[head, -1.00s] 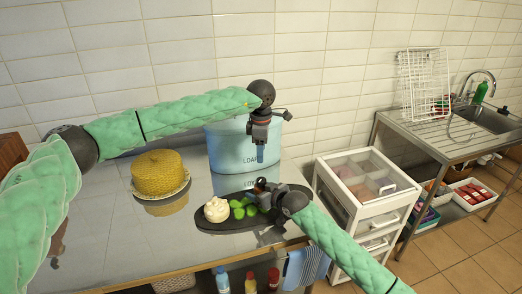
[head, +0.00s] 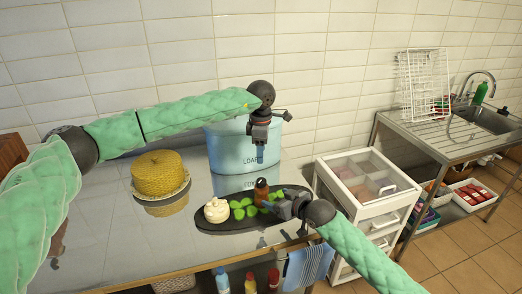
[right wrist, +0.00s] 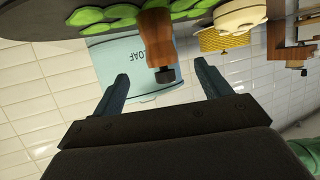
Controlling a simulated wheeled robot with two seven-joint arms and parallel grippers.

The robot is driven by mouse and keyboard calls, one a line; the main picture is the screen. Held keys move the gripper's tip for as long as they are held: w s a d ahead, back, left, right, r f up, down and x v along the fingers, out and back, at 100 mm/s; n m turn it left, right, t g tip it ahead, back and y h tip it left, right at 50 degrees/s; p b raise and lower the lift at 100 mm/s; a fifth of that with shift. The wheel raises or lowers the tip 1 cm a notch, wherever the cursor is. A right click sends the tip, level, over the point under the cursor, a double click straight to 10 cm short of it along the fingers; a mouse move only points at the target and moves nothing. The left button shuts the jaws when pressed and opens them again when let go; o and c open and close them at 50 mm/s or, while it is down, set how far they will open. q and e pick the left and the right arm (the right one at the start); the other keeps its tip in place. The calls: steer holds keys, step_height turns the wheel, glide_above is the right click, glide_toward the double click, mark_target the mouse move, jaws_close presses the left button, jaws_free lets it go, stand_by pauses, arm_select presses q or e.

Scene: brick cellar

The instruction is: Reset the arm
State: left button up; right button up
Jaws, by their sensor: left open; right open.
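My left gripper (head: 261,154) is open and empty, hanging fingers-down in front of the blue LOAF bin (head: 228,148). My right gripper (head: 268,206) is open at the right part of the dark oval board (head: 215,226), its fingers pointing left. A brown wooden mill-like object (head: 262,188) stands upright on the board, just beyond the right gripper. In the right wrist view, which is upside down, this brown object (right wrist: 157,40) appears between and beyond the two spread fingers (right wrist: 162,82), with nothing gripped.
Green clover-shaped leaves (head: 240,208) and a cream-white round item (head: 216,210) lie on the board. A yellow woven domed item (head: 158,172) sits at the left of the shiny table. A white drawer unit (head: 368,185) stands right of the table, with a metal sink counter (head: 445,145) beyond.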

steer(key=shift+v, duration=0.8)
